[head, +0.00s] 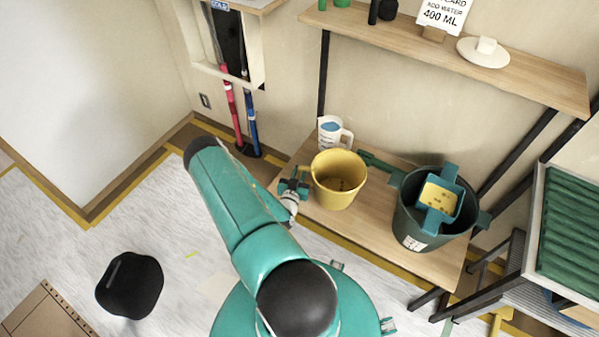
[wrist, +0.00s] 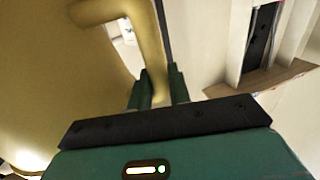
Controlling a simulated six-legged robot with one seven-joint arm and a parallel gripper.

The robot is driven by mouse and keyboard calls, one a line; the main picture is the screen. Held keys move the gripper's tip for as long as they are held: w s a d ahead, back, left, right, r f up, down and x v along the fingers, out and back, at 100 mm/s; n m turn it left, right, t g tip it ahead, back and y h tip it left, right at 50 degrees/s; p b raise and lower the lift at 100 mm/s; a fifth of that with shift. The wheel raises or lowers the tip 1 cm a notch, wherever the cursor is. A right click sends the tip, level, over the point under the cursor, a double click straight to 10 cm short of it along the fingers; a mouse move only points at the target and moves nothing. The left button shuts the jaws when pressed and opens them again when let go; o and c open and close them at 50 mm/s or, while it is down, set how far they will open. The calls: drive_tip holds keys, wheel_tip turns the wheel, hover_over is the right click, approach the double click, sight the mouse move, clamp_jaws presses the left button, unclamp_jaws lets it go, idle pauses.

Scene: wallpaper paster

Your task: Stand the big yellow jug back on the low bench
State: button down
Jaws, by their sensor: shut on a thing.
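The big yellow jug (head: 339,182) is upright at the left part of the low wooden bench (head: 365,228), its open top facing up with some dark marks inside. I cannot tell if its base touches the bench. My gripper (head: 303,184) is at the jug's left side. In the wrist view the jug's body (wrist: 50,70) fills the left, and my gripper (wrist: 159,88) is shut on its handle, with a green finger on each side. The jug hides part of the bench behind it.
A white measuring jug (head: 332,132) stands behind the yellow one. A shelf (head: 450,55) runs above. Bare bench shows between jug and bucket. A black stool (head: 130,285) is on the floor.

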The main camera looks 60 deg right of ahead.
drive_tip(key=shift+f, duration=0.45)
drive_tip(key=c, duration=1.2)
unclamp_jaws()
